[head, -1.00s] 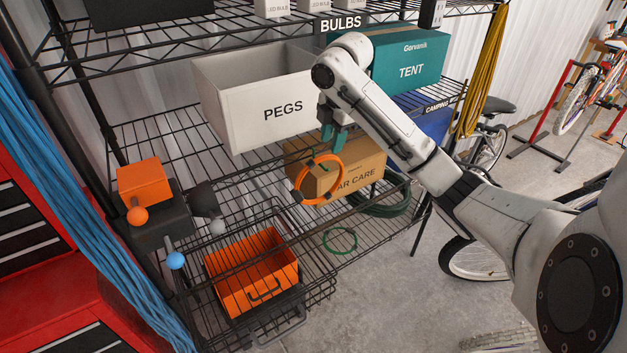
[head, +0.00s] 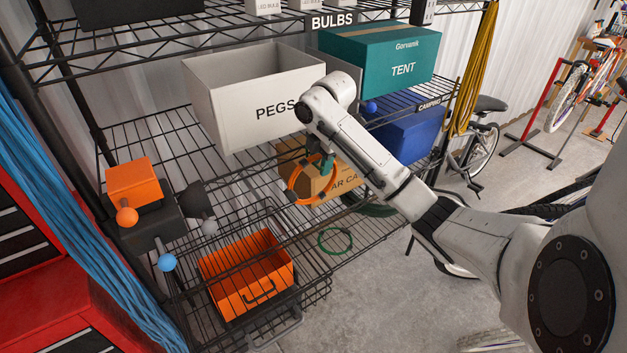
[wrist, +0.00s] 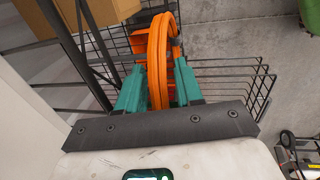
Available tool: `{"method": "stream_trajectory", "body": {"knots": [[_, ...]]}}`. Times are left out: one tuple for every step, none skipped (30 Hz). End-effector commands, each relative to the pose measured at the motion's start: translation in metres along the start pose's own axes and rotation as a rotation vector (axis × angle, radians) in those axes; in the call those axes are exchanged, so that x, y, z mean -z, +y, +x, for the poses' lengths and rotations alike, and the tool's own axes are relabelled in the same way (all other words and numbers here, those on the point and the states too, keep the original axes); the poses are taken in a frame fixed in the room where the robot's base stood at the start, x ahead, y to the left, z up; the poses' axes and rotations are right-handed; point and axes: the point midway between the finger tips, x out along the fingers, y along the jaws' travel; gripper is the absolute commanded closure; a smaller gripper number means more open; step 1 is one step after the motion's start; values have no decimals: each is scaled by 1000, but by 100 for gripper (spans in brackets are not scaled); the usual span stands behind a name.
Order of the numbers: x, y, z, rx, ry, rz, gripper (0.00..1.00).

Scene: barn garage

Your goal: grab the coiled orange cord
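The coiled orange cord (head: 293,178) stands as an upright ring in front of the cardboard CAR CARE box (head: 345,181) on the middle wire shelf. My gripper (head: 327,165) reaches down to the ring's upper right part, with its teal fingers around the coil. In the wrist view the cord (wrist: 160,55) is seen edge-on, running between the two fingers of my gripper (wrist: 160,88). The fingertips' far ends and what supports the coil are partly hidden.
An orange open bin (head: 228,297) sits in a wire basket below. A green coil (head: 335,241) lies nearby. Teal TENT (head: 405,70) and blue (head: 412,135) boxes stand at right. Floor is open in front.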

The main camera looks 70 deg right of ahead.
Motion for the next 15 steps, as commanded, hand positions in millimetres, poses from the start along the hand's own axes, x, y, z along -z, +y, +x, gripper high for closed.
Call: {"method": "stream_trajectory", "body": {"knots": [[0, 0, 0, 0, 0, 0, 66], [0, 0, 0, 0, 0, 0, 69], [0, 0, 0, 0, 0, 0, 73], [0, 0, 0, 0, 0, 0, 76], [0, 0, 0, 0, 0, 0, 79], [0, 0, 0, 0, 0, 0, 82], [0, 0, 0, 0, 0, 0, 85], [0, 0, 0, 0, 0, 0, 88], [0, 0, 0, 0, 0, 0, 92], [0, 0, 0, 0, 0, 0, 95], [0, 0, 0, 0, 0, 0, 98], [0, 0, 0, 0, 0, 0, 100], [0, 0, 0, 1, 0, 0, 100], [0, 0, 0, 1, 0, 0, 100], [0, 0, 0, 1, 0, 0, 100]]}}
